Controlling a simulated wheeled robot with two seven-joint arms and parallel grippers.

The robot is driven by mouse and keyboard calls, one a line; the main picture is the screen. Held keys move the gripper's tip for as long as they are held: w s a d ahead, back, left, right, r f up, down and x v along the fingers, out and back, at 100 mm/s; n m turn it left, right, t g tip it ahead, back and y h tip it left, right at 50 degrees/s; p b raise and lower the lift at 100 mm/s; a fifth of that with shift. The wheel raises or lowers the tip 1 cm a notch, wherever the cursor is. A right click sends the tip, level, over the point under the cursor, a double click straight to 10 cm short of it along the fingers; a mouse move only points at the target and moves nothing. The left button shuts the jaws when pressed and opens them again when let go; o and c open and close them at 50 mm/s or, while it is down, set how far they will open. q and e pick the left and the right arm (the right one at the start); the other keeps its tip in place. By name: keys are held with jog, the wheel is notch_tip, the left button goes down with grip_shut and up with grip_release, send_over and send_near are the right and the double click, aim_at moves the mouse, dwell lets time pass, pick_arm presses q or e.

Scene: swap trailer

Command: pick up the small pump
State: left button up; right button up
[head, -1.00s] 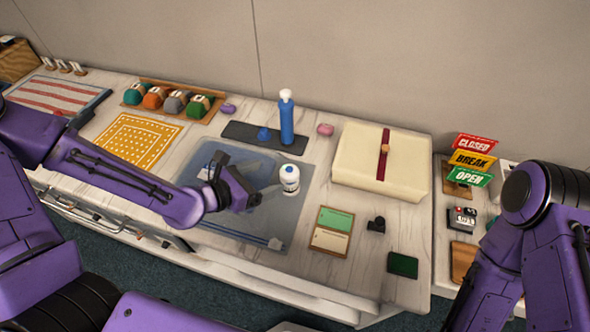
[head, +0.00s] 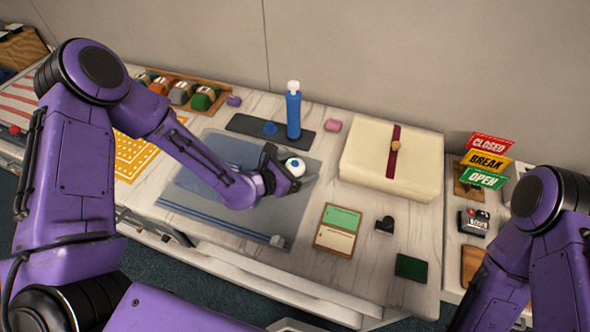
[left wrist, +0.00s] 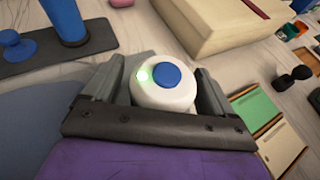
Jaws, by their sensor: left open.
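The small pump (head: 294,167) looks like the white rounded unit with a blue button on the grey mat (head: 222,222). In the left wrist view the pump (left wrist: 164,95) also shows a green light beside the blue button. My left gripper (head: 285,175) is open around it. In the left wrist view the fingers of my left gripper (left wrist: 158,88) stand on either side of the pump; I cannot tell whether they touch it. The pump's lower part is hidden by the gripper. My right arm shows at the right edge, but its gripper is out of view.
A tall blue bottle (head: 293,114) stands on a dark strip (head: 245,124) behind the pump. A cream box (head: 362,160) with a red band is to the right. Green and cream cards (head: 339,228), a small black object (head: 384,225) and a dark green block (head: 411,267) lie nearer the front.

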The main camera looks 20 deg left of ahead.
pick_arm(q)
jog(key=shift+w+d+f, duration=0.1)
jog(key=shift+w+d, duration=0.1)
jog(key=shift+w, duration=0.05)
jog(key=shift+s+a, duration=0.1)
jog(key=shift+s, duration=0.05)
jog(key=c, duration=1.3)
jog(key=shift+c, duration=0.2)
